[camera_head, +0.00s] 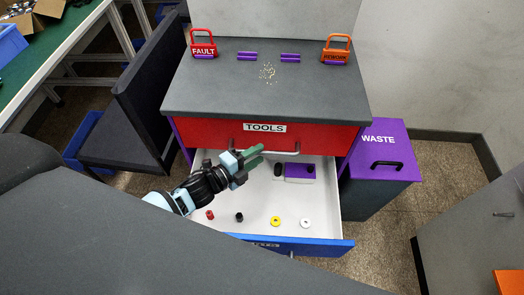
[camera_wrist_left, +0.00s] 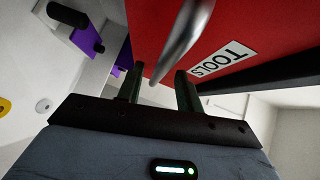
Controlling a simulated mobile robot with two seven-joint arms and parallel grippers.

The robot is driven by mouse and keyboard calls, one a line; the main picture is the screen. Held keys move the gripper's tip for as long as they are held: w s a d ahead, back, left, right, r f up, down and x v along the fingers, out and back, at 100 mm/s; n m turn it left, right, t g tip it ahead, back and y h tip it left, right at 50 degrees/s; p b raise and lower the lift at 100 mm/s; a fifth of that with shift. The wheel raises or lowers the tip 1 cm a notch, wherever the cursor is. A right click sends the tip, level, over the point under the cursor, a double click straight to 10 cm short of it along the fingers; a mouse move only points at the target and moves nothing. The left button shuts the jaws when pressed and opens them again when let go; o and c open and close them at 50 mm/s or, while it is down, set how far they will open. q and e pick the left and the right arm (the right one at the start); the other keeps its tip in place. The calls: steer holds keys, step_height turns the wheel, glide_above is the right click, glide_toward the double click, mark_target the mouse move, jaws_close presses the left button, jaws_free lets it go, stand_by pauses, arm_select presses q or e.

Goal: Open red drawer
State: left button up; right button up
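The red drawer (camera_head: 205,132) with a TOOLS label is closed under the dark cabinet top. Its silver bar handle (camera_head: 290,152) runs along the lower part of the front. In the left wrist view, the red front (camera_wrist_left: 155,25) and the handle (camera_wrist_left: 187,35) are close. My left gripper (camera_head: 257,156) is at the left part of the handle, over the open lower drawer. Its green fingers are apart (camera_wrist_left: 160,75), with the handle's near end showing between them in the wrist view. Whether they touch it I cannot tell. My right gripper is not in view.
The blue-fronted lower drawer (camera_head: 325,246) stands open, with small red, black, yellow and white pieces and a purple block (camera_head: 299,171) inside. A purple-lidded WASTE bin (camera_head: 380,150) is at right, a dark chair (camera_head: 140,100) at left. Red and orange padlocks stand on top.

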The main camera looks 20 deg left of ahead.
mark_target(283, 139)
arm_select(q)
steer(key=shift+x, duration=1.4)
steer(key=shift+c, duration=0.4)
jaws_close()
